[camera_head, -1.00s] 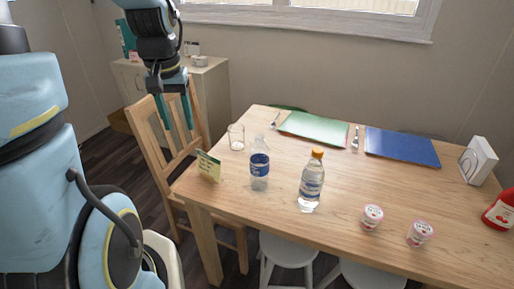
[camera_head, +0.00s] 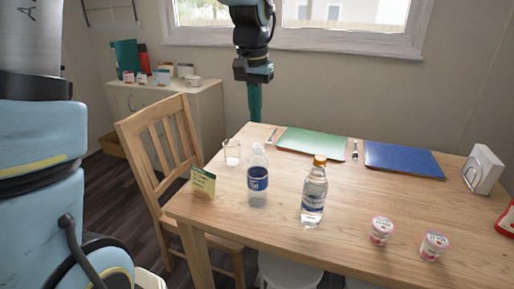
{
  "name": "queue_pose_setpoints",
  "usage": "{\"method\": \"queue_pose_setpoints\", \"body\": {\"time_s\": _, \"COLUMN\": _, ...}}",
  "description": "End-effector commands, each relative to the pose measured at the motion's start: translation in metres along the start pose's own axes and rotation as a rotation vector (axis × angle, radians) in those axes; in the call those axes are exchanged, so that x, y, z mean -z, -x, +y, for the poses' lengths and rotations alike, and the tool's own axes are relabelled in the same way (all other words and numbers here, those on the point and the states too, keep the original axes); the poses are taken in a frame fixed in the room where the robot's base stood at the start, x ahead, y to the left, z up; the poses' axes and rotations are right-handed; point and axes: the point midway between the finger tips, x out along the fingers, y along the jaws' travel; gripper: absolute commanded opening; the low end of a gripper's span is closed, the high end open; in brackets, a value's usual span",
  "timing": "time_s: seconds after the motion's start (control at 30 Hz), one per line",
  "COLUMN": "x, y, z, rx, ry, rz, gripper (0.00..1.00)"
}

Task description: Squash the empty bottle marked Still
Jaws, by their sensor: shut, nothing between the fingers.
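Two clear plastic bottles stand upright on the wooden table (camera_head: 300,232). The left bottle (camera_head: 257,186) has a blue label with pale lettering and a clear or whitish top. The right bottle (camera_head: 313,194) has an orange cap and a blue and white label. I cannot read either label well enough to tell which says Still, and I cannot be sure which is empty. My gripper (camera_head: 255,118) points down, its teal fingers together and empty. It appears above and behind the left bottle, apart from it.
A drinking glass (camera_head: 232,152) and a small card sign (camera_head: 203,182) stand left of the bottles. Two yoghurt pots (camera_head: 381,230) are at front right. A green mat (camera_head: 311,143) and a blue mat (camera_head: 402,159) lie behind. A wooden chair (camera_head: 160,150) stands at the left.

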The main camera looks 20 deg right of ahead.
Motion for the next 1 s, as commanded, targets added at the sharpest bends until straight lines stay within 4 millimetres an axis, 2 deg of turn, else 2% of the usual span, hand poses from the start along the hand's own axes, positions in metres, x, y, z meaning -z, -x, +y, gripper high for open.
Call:
{"method": "queue_pose_setpoints", "body": {"time_s": 0.27, "x": -0.001, "y": -0.016, "z": 0.000, "rx": 0.000, "ry": 0.001, "rz": 0.000, "gripper": 0.00}}
{"method": "queue_pose_setpoints", "body": {"time_s": 0.7, "x": -0.001, "y": -0.067, "z": 0.000, "rx": -0.001, "ry": 0.001, "rz": 0.001, "gripper": 0.00}}
{"method": "queue_pose_setpoints", "body": {"time_s": 1.0, "x": 0.000, "y": -0.070, "z": 0.000, "rx": 0.000, "ry": 0.001, "rz": 0.001, "gripper": 0.00}}
